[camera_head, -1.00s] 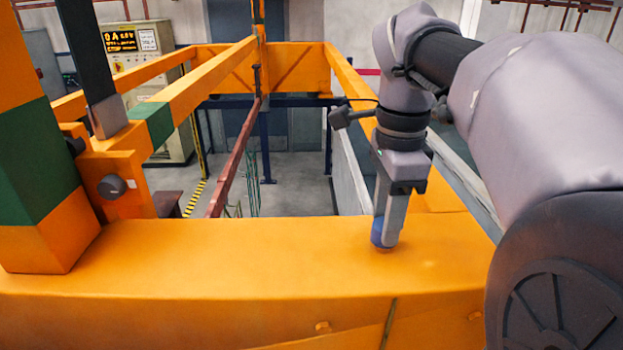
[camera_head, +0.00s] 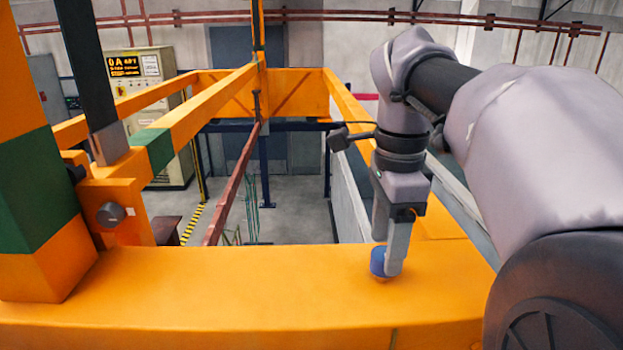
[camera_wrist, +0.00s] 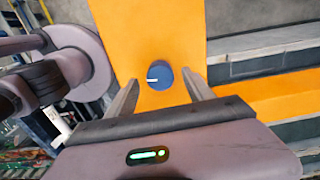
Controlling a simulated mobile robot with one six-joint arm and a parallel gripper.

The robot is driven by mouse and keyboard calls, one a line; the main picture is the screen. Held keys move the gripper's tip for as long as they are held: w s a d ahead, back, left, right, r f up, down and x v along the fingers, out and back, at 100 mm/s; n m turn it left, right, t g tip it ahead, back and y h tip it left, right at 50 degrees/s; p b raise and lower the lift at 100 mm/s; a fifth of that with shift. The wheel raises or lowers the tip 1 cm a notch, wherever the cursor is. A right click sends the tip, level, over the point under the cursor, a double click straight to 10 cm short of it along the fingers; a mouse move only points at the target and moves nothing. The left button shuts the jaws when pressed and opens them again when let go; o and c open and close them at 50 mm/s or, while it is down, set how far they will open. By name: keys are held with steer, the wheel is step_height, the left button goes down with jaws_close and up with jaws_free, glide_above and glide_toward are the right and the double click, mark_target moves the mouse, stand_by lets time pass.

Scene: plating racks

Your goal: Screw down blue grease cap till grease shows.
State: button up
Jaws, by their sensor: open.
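The blue grease cap (camera_head: 378,262) sits on top of the orange beam (camera_head: 230,290) in the head view, on a small brownish base. In the wrist view the round cap (camera_wrist: 159,77) shows from above with a short white mark on its left side. My gripper (camera_head: 386,265) points down at the cap, with one finger in front of its right side. In the wrist view my open gripper (camera_wrist: 160,82) has a finger on each side of the cap, with gaps visible. I cannot make out any grease.
An orange post with a green band (camera_head: 38,180) stands on the beam at the left. Orange rails run back from it around an open floor area. A control cabinet (camera_head: 145,105) stands behind. The beam top left of the cap is clear.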

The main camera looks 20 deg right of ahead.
step_height(320, 180, up, 16)
steer(key=p, duration=0.7)
steer(key=shift+r, duration=0.1)
